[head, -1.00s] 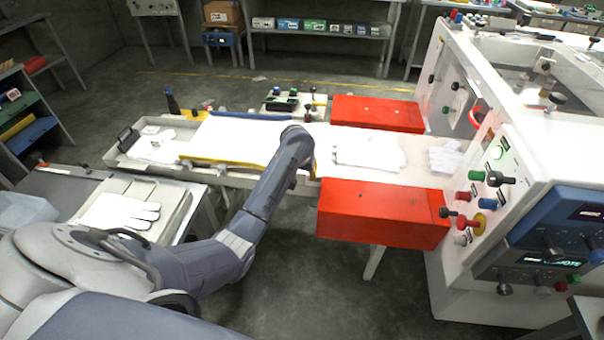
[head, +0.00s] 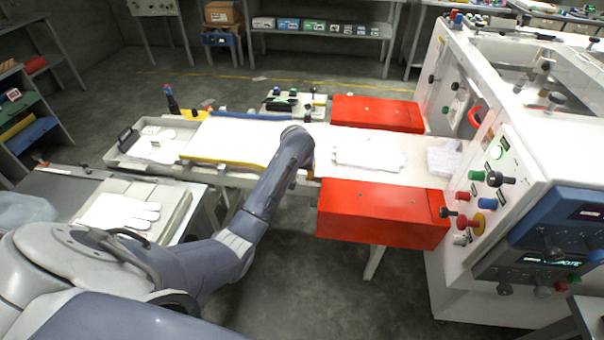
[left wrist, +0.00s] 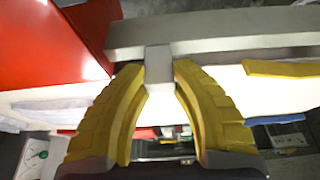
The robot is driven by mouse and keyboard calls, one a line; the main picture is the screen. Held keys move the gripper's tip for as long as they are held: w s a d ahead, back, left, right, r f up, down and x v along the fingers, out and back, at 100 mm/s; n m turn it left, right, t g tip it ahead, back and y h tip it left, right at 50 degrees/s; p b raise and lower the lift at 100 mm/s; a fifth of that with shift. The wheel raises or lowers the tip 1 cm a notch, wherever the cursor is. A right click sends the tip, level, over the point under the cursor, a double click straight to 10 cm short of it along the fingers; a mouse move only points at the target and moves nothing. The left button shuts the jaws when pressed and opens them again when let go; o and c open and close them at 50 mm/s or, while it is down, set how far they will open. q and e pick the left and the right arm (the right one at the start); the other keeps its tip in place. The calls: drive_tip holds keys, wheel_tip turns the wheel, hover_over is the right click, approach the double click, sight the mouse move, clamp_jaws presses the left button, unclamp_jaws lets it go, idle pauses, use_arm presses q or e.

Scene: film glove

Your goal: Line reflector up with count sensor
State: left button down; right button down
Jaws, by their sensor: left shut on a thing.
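In the left wrist view, the yellow fingers of my left gripper (left wrist: 159,70) are shut on a small pale grey block (left wrist: 160,57), which seems to be the reflector. The block sits against the grey side rail (left wrist: 240,32) of the conveyor; I cannot tell whether it touches. In the head view my left arm reaches the near side of the white belt (head: 240,138), and its wrist hides the fingers and block. A small dark-topped fitting (head: 307,113) stands across the belt; I cannot tell whether it is the count sensor. My right gripper is not in view.
Red boxes flank the belt, one near (head: 383,213) and one far (head: 378,113). White gloves (head: 368,153) lie on the belt between them. A white machine (head: 470,270) with knobs stands at the right. A grey tray (head: 122,158) is at the belt's left end.

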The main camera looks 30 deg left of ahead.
use_arm(q)
drive_tip(key=a, duration=0.1)
drive_tip(key=s+a, duration=0.1)
drive_tip(key=a, duration=0.1)
drive_tip(key=shift+s+a, duration=0.15)
drive_tip(key=shift+a, duration=0.05)
drive_tip(key=c, duration=1.1)
unclamp_jaws()
drive_tip(key=shift+d+r, duration=0.1)
drive_tip(key=shift+v, duration=5.85)
